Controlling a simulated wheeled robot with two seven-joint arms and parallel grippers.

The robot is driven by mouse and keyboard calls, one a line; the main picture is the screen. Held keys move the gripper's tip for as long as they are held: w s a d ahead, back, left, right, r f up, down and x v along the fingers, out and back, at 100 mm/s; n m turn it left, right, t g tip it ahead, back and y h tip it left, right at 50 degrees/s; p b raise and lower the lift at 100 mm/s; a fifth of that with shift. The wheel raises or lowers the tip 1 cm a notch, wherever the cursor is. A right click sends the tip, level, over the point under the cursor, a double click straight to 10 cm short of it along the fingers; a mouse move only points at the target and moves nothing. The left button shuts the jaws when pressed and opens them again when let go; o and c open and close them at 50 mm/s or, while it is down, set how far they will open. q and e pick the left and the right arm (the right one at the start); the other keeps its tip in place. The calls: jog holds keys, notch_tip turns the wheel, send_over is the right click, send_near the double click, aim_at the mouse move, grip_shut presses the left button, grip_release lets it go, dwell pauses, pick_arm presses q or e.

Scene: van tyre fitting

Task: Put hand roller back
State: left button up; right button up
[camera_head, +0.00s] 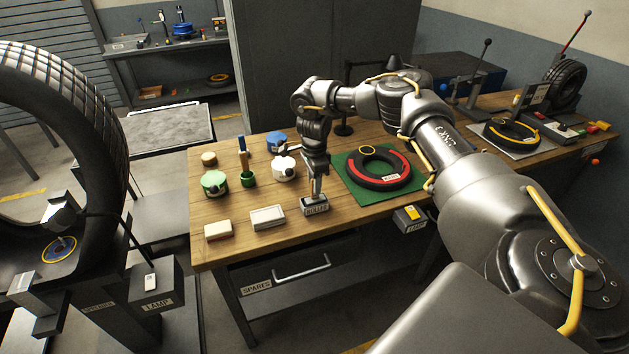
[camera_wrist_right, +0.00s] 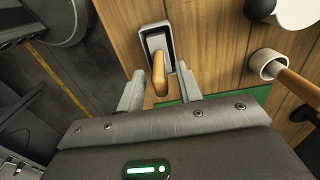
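The hand roller shows in the right wrist view as an orange-brown wooden handle (camera_wrist_right: 159,72) standing up out of a grey holder (camera_wrist_right: 154,38). In the head view the holder, labelled ROLLER (camera_head: 315,208), stands near the front edge of the wooden bench. My right gripper (camera_head: 315,188) points down just above this holder. In the wrist view its two fingers (camera_wrist_right: 160,88) are apart, one on each side of the handle, with visible gaps. The roller's lower end is hidden in the holder. My left gripper is not in view.
On the bench (camera_head: 210,252), left of the holder, are a grey-white box (camera_head: 267,217), a red-white block (camera_head: 218,230), a green tin (camera_head: 214,183) and a white pot (camera_head: 284,169). A tyre on a green mat (camera_head: 352,192) lies to the right. A large tyre (camera_head: 95,130) stands left.

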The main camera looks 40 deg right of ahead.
notch_tip(320, 180, up, 5)
jog(key=shift+w+r+b, duration=0.1)
jog(key=shift+r+b, duration=0.05)
jog(key=shift+b, duration=0.85)
notch_tip(320, 180, up, 7)
